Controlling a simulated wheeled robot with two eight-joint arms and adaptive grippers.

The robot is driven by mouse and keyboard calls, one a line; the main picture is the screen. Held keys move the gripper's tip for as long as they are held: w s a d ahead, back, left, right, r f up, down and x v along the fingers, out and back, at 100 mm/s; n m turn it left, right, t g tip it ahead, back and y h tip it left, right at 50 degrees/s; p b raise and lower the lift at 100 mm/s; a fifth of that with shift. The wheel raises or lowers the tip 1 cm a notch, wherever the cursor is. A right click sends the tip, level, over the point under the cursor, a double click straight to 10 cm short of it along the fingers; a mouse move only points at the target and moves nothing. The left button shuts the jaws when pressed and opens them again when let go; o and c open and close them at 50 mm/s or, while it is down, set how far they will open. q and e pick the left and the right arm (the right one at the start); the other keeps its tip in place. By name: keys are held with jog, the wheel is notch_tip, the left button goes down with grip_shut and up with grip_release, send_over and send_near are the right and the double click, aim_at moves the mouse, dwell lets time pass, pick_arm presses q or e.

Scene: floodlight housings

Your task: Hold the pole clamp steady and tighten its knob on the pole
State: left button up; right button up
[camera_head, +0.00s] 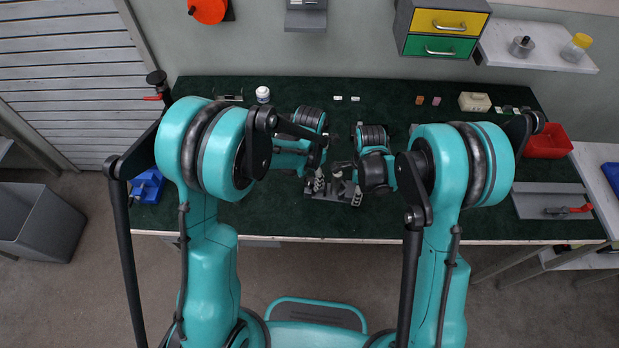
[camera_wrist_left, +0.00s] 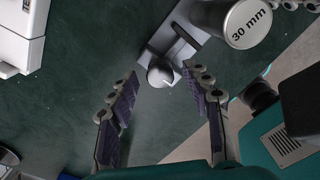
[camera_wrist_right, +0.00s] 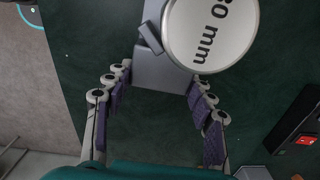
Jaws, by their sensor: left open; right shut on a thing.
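A grey pole clamp (camera_wrist_right: 165,72) sits against a thick grey pole (camera_wrist_right: 208,32) whose end face is marked "30 mm". My right gripper (camera_wrist_right: 160,78) is shut on the clamp body, one finger on each side. In the left wrist view the clamp's round silver knob (camera_wrist_left: 160,74) points towards my left gripper (camera_wrist_left: 163,80), beside the pole end (camera_wrist_left: 247,22). My left gripper is open, its padded fingers apart on both sides of the knob, with gaps visible. In the head view my arms largely hide the clamp, near a dark grey base (camera_head: 335,191) on the bench.
The dark green bench (camera_head: 300,222) is mostly clear at the front. Small parts and a beige box (camera_head: 474,102) line the back.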

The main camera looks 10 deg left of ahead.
pick_arm(q)
jog(key=shift+f, duration=0.4)
grip_shut()
jog(key=shift+m, duration=3.1)
grip_release()
